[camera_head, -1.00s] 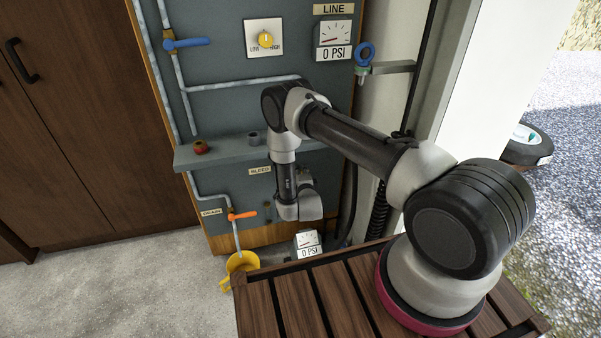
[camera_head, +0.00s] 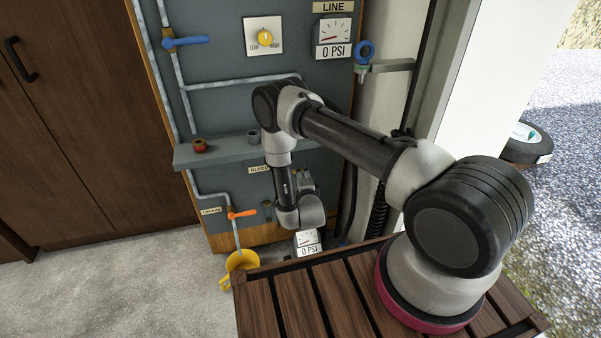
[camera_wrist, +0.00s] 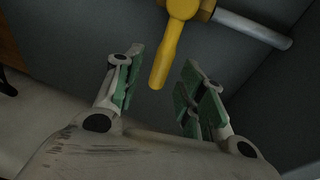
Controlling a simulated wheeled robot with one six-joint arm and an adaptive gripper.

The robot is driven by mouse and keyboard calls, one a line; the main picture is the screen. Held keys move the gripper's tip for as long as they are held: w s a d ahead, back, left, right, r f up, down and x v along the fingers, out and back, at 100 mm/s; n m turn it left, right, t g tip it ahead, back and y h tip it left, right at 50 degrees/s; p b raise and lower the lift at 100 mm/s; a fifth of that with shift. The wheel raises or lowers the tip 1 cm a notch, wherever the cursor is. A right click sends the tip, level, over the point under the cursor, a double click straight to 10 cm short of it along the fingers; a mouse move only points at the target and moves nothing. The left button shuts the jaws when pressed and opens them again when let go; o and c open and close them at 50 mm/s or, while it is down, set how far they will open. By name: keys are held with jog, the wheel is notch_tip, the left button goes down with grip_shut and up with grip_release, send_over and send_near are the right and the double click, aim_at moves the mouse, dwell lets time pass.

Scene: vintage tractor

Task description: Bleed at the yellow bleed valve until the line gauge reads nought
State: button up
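The line gauge (camera_head: 333,32), under the LINE sign, reads 0 PSI in the head view. The BLEED label (camera_head: 258,170) is partly covered by my arm. The yellow bleed valve (camera_wrist: 172,48) shows in the wrist view with its handle pointing down toward my gripper. The handle's end appears between the fingers; I cannot tell whether either pad touches it. My gripper (camera_wrist: 160,75) is open, with green pads on both sides. In the head view the valve and my fingers are hidden by my arm.
A grey shelf (camera_head: 222,152) juts out above. A wooden slatted top (camera_head: 290,300) is in front.

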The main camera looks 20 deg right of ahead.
jog(key=d+v, duration=0.1)
jog(key=v, duration=0.6)
jog(key=shift+s+a, duration=0.35)
jog(key=shift+a, duration=0.1)
